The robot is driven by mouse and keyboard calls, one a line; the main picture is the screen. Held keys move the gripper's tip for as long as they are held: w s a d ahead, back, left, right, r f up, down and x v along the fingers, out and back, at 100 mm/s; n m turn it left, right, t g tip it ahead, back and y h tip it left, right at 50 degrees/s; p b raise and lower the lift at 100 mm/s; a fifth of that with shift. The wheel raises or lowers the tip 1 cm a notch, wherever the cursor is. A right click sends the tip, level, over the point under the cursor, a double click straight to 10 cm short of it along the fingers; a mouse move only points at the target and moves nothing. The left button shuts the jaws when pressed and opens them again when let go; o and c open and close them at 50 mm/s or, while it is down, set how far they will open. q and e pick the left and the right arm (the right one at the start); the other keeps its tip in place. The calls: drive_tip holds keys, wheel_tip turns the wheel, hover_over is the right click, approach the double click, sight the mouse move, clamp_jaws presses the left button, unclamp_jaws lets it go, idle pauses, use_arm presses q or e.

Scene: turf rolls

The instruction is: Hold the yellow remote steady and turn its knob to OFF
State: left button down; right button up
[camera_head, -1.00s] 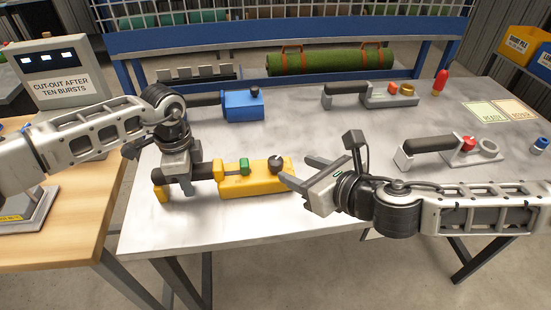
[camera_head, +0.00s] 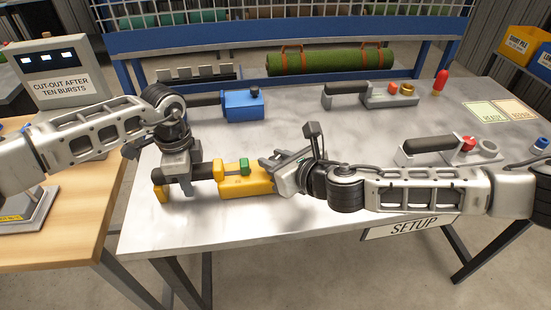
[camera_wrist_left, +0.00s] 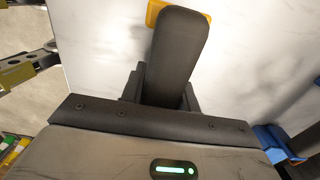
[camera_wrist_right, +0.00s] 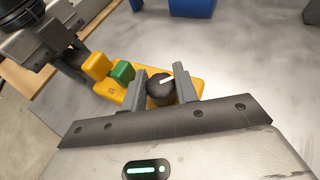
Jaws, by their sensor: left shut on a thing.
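The yellow remote (camera_head: 235,187) lies on the metal table, with a black handle at its left and a green button (camera_head: 244,166) on its body. My left gripper (camera_head: 181,186) is shut on the black handle (camera_wrist_left: 180,50), which fills the space between its fingers. My right gripper (camera_wrist_right: 161,88) is open at the remote's right end, with one finger on each side of the black knob (camera_wrist_right: 159,90). The knob shows a white pointer mark. I cannot tell if the fingers touch it. My right gripper hides the knob in the head view.
A blue remote (camera_head: 243,105) lies behind, and two grey remotes (camera_head: 390,100) (camera_head: 465,155) lie to the right. A green turf roll (camera_head: 330,62) is at the back. A red cone-shaped thing (camera_head: 440,82) stands at the back right.

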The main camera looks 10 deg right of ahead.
use_arm(q)
drive_tip(key=shift+s+f, duration=0.2)
drive_tip(key=shift+f, duration=0.1)
use_arm(e)
drive_tip(key=shift+c, duration=0.6)
drive_tip(key=shift+a+m+h, duration=0.1)
drive_tip(key=shift+m+h, duration=0.2)
drive_tip(key=m+t+h, duration=0.1)
drive_tip(key=m+h, duration=0.1)
drive_tip(key=h, duration=0.1)
drive_tip(key=shift+a+m, duration=0.1)
drive_tip(key=shift+m, duration=0.2)
drive_tip(key=m+h, duration=0.5)
drive_tip(key=h, duration=0.1)
drive_tip(key=shift+m, duration=0.3)
drive_tip(key=shift+d+h, duration=0.2)
drive_tip(key=shift+h, duration=0.3)
drive_tip(key=o, duration=1)
